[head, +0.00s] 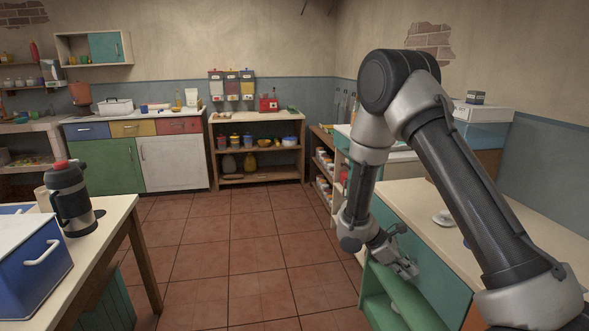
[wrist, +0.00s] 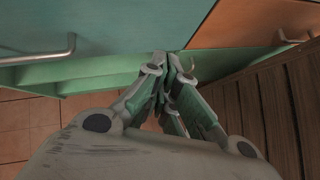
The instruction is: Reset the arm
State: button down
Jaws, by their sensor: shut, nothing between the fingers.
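My arm rises on the right of the head view, bends at the top and hangs down. My gripper (head: 406,268) is at its lower end, in front of the green cabinet (head: 421,262) on the right. In the wrist view my gripper (wrist: 170,62) has its fingertips together, with nothing between them. The fingers lie against the view of a green cabinet front and an open shelf; I cannot tell whether they touch it.
A counter (head: 432,212) with a small white object (head: 442,218) stands on the right. A table (head: 108,215) on the left holds a dark flask (head: 70,200) and a blue cooler (head: 38,260). The tiled floor (head: 238,240) between them is clear. A metal handle (wrist: 40,54) sticks out near my gripper.

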jog(key=s+r+m+t+y, duration=0.3)
jog(key=s+r+m, duration=0.4)
jog(key=s+r, duration=0.5)
jog(key=s+d+r+m+t+y, duration=0.1)
jog(key=s+r+m+t+y, duration=0.2)
jog(key=s+r+m+y, duration=0.3)
jog(key=s+r+m, duration=0.1)
jog(key=s+r, duration=0.1)
jog(key=r, duration=0.5)
jog(key=s+r+m, duration=0.1)
jog(key=s+r, duration=0.2)
jog(key=r, duration=0.4)
jog(key=shift+s+d+r, duration=0.25)
jog(key=shift+s+r, duration=0.1)
jog(key=shift+r, duration=0.05)
